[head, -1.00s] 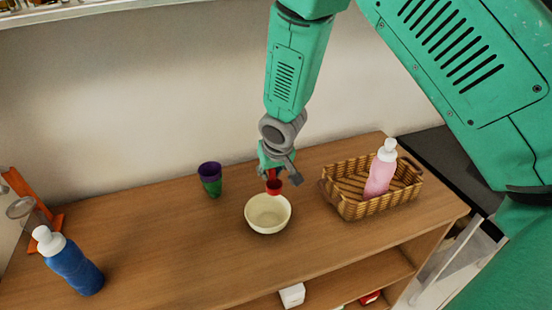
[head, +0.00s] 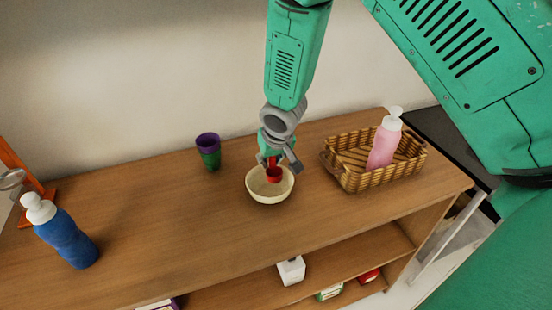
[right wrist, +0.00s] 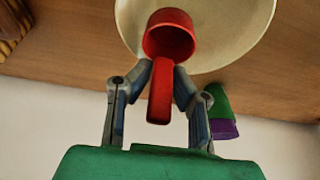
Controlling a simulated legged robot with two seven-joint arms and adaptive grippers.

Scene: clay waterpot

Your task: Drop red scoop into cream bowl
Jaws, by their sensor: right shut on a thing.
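The red scoop (head: 273,175) is held by its handle in my right gripper (head: 269,158), over the cream bowl (head: 258,196). In the right wrist view the scoop (right wrist: 168,40) has its cup end toward the bowl (right wrist: 236,45), and both fingers of the gripper (right wrist: 160,82) are shut on its handle. The bowl stands on the wooden counter. In the head view the scoop's cup overlaps the bowl's inside. I cannot tell whether it touches the bowl. My left gripper is not in view.
A wicker basket (head: 352,183) with a pink bottle (head: 384,145) stands right of the bowl. A purple and green cup (head: 209,152) stands to the left at the back. A blue bottle (head: 66,238) is at the far left. The counter (head: 170,235) between is clear.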

